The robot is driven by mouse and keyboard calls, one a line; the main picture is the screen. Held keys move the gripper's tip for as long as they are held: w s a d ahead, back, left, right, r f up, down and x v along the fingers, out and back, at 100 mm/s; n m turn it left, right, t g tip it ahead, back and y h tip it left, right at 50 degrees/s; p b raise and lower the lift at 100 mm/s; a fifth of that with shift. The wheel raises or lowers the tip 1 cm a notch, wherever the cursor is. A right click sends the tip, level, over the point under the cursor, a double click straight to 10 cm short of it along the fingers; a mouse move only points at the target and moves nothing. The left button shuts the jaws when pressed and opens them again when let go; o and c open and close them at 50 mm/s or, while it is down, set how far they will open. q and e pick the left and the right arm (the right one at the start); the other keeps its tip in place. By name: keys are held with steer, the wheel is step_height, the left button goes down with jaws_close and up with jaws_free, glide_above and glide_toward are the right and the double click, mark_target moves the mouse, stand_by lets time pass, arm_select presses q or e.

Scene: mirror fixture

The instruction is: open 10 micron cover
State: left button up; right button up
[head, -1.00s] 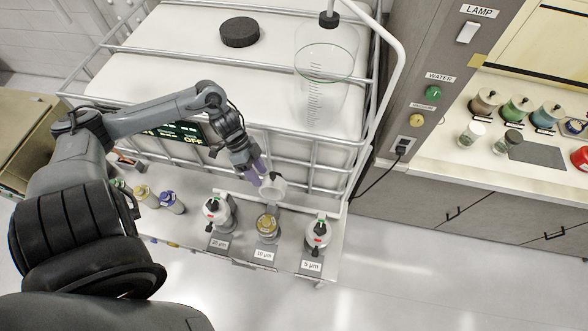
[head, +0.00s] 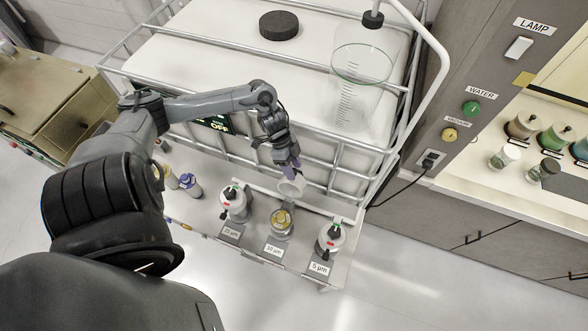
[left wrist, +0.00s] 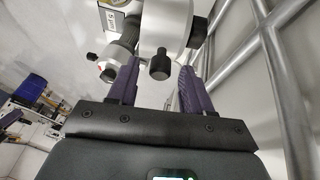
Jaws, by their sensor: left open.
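The 10 micron holder (head: 282,224) stands in the middle of three on the shelf, behind its 10 µm label (head: 274,250). Its top is uncovered and a gold-coloured inside shows. Its white cover (head: 291,187) is tipped up behind it. My left gripper (head: 289,171) is at the back of the raised cover. In the left wrist view the purple fingers of this gripper (left wrist: 160,88) are apart, with the cover's black knob (left wrist: 160,65) showing between or just beyond them. I cannot tell whether they touch it. My right gripper is out of view.
The closed 25 µm holder (head: 235,203) stands left and the closed 5 µm holder (head: 331,238) right. The metal cage (head: 345,185) of the white tank is close behind my gripper. Small bottles (head: 190,184) stand to the left.

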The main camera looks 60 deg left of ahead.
arm_select(q)
steer(key=shift+x, duration=0.75)
jaws_close()
